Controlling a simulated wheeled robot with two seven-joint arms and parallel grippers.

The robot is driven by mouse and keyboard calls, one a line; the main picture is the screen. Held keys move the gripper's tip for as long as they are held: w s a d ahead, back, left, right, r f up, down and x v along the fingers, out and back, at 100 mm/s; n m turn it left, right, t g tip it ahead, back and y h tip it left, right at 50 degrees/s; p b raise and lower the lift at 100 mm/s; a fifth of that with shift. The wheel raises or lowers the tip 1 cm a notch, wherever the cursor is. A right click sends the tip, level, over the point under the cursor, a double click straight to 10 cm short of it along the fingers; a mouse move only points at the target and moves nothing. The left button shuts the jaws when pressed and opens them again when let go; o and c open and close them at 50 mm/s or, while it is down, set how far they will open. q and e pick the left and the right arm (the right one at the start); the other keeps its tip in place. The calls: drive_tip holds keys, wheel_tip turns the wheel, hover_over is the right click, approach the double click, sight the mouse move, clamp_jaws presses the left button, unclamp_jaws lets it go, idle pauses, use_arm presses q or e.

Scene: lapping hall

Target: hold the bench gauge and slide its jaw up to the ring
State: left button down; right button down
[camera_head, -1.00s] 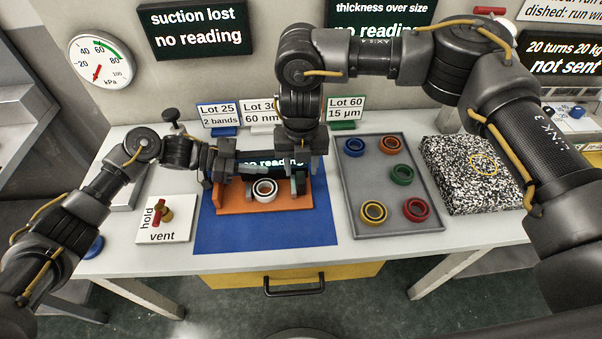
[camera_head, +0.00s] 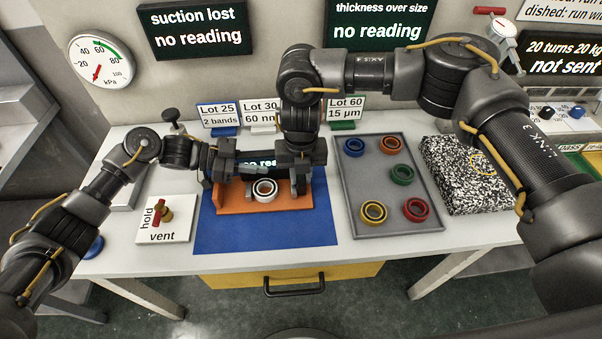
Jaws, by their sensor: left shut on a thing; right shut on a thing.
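The bench gauge (camera_head: 240,206) has an orange base and a dark display, and stands on a blue mat. A white-rimmed ring (camera_head: 264,197) sits upright-open on the base between the gauge's two sides. My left gripper (camera_head: 236,172) is shut on the gauge's left part. My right gripper (camera_head: 298,180) is shut on the sliding jaw at the right of the ring, coming down from above. My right wrist hides part of the display and most of the jaw. I cannot tell whether the jaw touches the ring.
A grey tray (camera_head: 375,187) to the right holds several coloured rings. A black-and-white speckled block (camera_head: 455,190) stands beyond it. A white hold/vent plate (camera_head: 151,232) with a red lever is at the left. The blue mat's (camera_head: 265,236) front part is clear.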

drive_tip(key=a, duration=0.4)
drive_tip(key=c, duration=1.2)
unclamp_jaws()
drive_tip(key=shift+d, duration=0.1)
drive_tip(key=shift+c, duration=0.2)
wheel_tip(320, 180, up, 12)
use_arm(q)
drive_tip(key=c, duration=1.2)
unclamp_jaws()
